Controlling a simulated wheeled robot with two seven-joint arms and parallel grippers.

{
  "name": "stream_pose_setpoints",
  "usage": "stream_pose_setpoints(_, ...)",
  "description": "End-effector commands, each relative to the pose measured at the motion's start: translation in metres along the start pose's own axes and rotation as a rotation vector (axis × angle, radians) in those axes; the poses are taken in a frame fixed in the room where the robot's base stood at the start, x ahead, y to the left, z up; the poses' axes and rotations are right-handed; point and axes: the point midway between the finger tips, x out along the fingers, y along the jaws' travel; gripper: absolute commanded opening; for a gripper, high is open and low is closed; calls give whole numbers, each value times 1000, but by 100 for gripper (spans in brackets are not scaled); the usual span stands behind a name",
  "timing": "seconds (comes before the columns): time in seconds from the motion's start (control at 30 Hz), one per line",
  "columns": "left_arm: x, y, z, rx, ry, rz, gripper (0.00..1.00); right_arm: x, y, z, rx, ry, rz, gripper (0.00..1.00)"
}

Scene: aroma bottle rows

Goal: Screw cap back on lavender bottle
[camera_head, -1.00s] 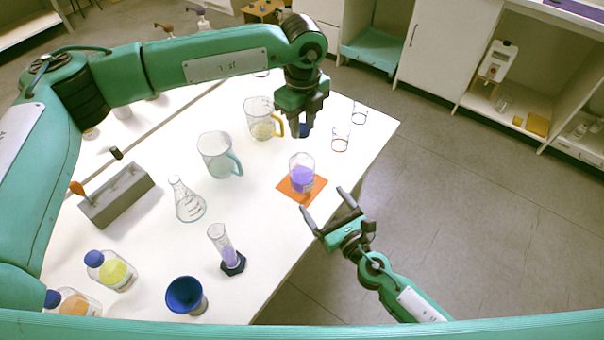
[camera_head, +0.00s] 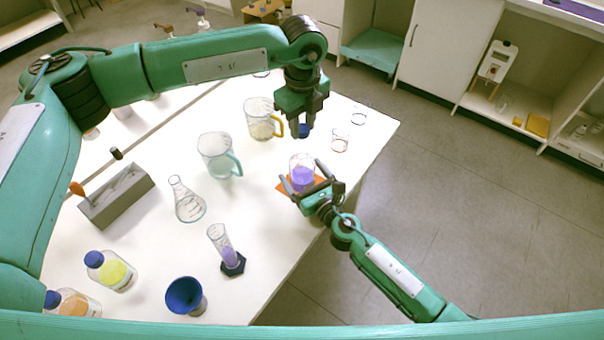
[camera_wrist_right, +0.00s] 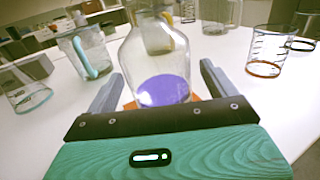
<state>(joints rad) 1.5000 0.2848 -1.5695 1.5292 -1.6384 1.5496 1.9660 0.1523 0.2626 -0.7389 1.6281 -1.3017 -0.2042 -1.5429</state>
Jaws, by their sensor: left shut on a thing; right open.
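The lavender bottle (camera_head: 302,178) is clear glass with purple liquid and stands upright and uncapped on the orange mat (camera_head: 284,187). It also shows in the right wrist view (camera_wrist_right: 160,60), with its top cut off by the frame edge. My left gripper (camera_head: 303,128) points down, shut on the blue cap (camera_head: 304,131), above the table behind the bottle. My right gripper (camera_head: 301,174) is open, with one finger on each side of the bottle's near side. The wrist view shows no clear contact between the fingers (camera_wrist_right: 160,80) and the glass.
A yellow-handled beaker (camera_head: 259,120) and a teal-handled beaker (camera_head: 217,156) stand left of the bottle. Small beakers (camera_head: 340,141) stand behind right. The table's right edge is close to the mat.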

Motion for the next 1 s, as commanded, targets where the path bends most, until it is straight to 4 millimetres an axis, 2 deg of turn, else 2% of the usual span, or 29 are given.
stream_pose_setpoints(0.17, 0, 0, 0, 0, 0, 0, 6, 12, 0, 0, 0, 0, 0, 88)
stream_pose_setpoints(0.47, 0, 0, 0, 0, 0, 0, 6, 13, 0, 0, 0, 0, 0, 88)
stream_pose_setpoints(0.8, 0, 0, 0, 0, 0, 0, 6, 12, 0, 0, 0, 0, 0, 23)
stream_pose_setpoints(1.0, 10, 0, 0, 0, 2, 1, 6, 12, 0, 0, 0, 0, 0, 21)
